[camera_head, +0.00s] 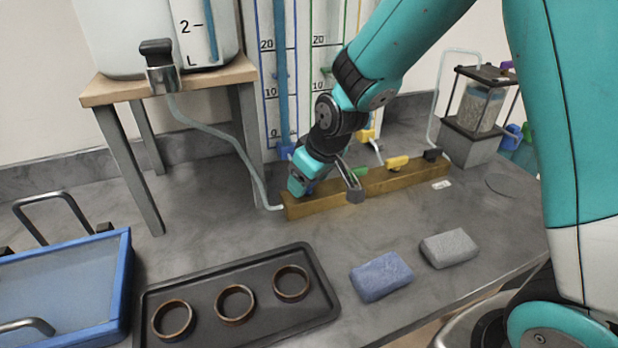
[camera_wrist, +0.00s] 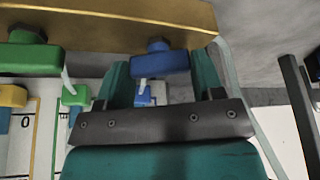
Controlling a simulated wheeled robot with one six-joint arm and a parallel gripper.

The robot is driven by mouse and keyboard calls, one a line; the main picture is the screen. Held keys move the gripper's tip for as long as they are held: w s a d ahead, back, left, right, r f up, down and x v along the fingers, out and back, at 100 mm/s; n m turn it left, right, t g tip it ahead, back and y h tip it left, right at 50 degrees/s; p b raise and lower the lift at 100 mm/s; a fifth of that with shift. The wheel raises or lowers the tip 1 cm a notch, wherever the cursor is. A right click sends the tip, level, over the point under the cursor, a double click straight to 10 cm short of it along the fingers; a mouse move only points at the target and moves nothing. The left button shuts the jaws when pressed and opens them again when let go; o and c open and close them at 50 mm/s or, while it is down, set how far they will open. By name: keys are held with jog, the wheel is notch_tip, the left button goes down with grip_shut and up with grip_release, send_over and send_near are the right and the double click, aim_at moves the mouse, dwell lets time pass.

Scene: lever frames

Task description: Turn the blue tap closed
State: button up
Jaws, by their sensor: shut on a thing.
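The blue tap (camera_wrist: 160,63) is on the end of a brass-coloured bar (camera_wrist: 120,12) in the wrist view. Its wide face looks roughly in line with the bar. My gripper (camera_wrist: 162,76) is shut on the blue tap, with one teal finger on each side of it. In the head view my gripper (camera_head: 301,184) reaches down to the left end of the bar (camera_head: 325,203) and hides the blue tap. A green tap (camera_wrist: 30,55) sits beside it on the bar, clear of the fingers.
A yellow tap (camera_head: 398,163) and a black tap (camera_head: 432,155) stand further right on the bar. A wooden stand (camera_head: 180,85) holds a tank, with a clear hose (camera_head: 225,135) running to the bar. Gauge tubes (camera_head: 282,75) rise behind. A tray (camera_head: 240,285) with rings and two blocks lie in front.

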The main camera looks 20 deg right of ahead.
jog(key=m+h, duration=0.1)
jog(key=m, duration=0.1)
jog(key=m+h, duration=0.1)
jog(key=m, duration=0.2)
jog(key=shift+a+t, duration=0.1)
jog(key=shift+t, duration=0.2)
dwell(0.4)
jog(key=o, duration=0.9)
jog(key=v, duration=1.7)
jog(key=shift+r, duration=0.25)
